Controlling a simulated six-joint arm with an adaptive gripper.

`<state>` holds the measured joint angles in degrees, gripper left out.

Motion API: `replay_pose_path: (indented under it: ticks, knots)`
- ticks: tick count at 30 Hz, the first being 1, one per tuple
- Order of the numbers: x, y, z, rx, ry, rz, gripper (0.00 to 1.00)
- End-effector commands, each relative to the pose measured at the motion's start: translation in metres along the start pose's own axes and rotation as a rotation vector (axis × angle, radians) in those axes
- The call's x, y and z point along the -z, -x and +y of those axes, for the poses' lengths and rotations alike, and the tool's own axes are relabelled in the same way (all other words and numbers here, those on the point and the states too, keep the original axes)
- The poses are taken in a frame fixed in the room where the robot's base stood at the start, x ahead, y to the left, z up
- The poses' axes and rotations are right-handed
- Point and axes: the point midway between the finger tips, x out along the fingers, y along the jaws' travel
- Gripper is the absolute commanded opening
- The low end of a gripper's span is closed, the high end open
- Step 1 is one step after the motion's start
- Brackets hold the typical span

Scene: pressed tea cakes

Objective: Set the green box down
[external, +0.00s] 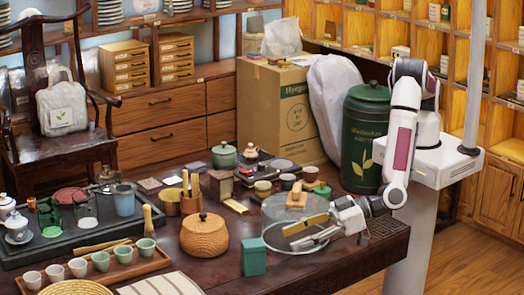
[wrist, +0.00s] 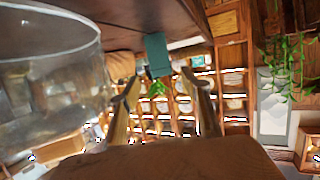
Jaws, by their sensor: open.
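The green box (external: 254,257) is a small teal block with a lid. It stands upright on the dark wooden table (external: 205,272), near the front edge. My gripper (external: 297,236) is open and empty, to the right of the box and apart from it, its fingers pointing left. In the wrist view, which is turned upside down, the green box (wrist: 157,54) shows beyond and between the open fingertips (wrist: 163,90), with clear space around it.
A woven round jar (external: 203,238) is left of the box. A tray with several cups (external: 100,262) lies farther left.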

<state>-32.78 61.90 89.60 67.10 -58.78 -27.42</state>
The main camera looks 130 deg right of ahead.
Motion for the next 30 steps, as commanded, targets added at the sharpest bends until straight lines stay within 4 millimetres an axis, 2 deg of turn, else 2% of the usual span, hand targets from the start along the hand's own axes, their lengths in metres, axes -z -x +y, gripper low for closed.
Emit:
replay_pose_path:
  ticks: [23, 30]
  knots:
    - [0.002, 0.000, 0.000, 0.002, -0.002, -0.001, 0.47]
    - [0.018, 0.000, -0.003, 0.032, -0.020, -0.015, 0.47]
